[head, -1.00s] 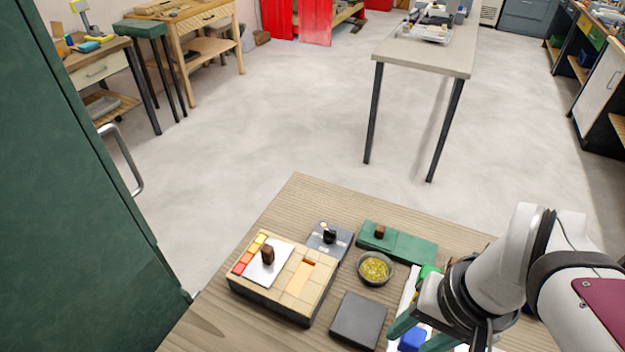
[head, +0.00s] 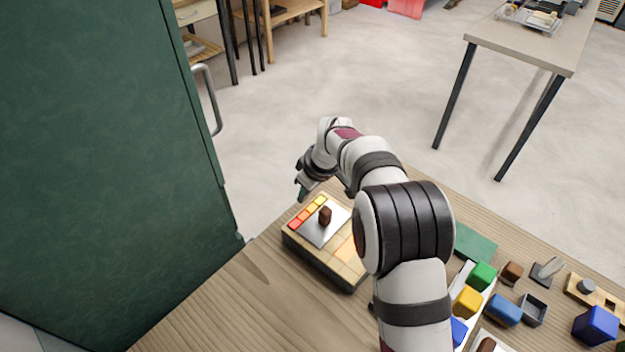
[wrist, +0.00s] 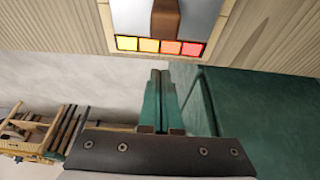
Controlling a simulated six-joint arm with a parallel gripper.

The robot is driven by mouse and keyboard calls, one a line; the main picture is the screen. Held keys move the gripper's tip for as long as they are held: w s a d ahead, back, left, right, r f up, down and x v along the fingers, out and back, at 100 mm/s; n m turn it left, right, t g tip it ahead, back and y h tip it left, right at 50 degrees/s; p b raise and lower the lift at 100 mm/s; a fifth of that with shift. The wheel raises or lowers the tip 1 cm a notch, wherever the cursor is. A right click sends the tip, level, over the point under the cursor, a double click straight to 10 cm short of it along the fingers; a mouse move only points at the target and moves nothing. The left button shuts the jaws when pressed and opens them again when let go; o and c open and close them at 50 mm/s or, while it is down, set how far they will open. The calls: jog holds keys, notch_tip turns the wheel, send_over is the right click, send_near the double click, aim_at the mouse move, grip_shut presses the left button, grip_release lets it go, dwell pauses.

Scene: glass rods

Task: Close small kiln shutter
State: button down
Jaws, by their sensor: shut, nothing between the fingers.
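The small kiln (head: 325,266) is a tan brick block at the left of the wooden table in the head view. Its shutter (head: 312,231), a pale metal plate with an upright brown handle (head: 325,215), lies on the kiln's left part. The glowing orange opening (head: 347,249) shows uncovered to the right of the plate, partly behind my arm. My gripper (head: 302,190) is shut and empty, just past the kiln's far left edge. In the wrist view, its green fingers (wrist: 160,78) are close together near the yellow-to-red strip (wrist: 160,46), apart from the handle (wrist: 165,18).
A tall green cabinet (head: 100,130) stands close on the left. Coloured blocks, such as a yellow one (head: 467,301) and a blue one (head: 505,310), crowd the table's right side. Bare tabletop (head: 250,310) lies in front of the kiln. My arm hides the middle of the table.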

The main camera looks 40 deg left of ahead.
aim_at(315, 215)
jog(key=d, duration=0.3)
jog(key=shift+r, duration=0.1)
jog(key=shift+d, duration=0.55)
jog(key=shift+d, duration=0.1)
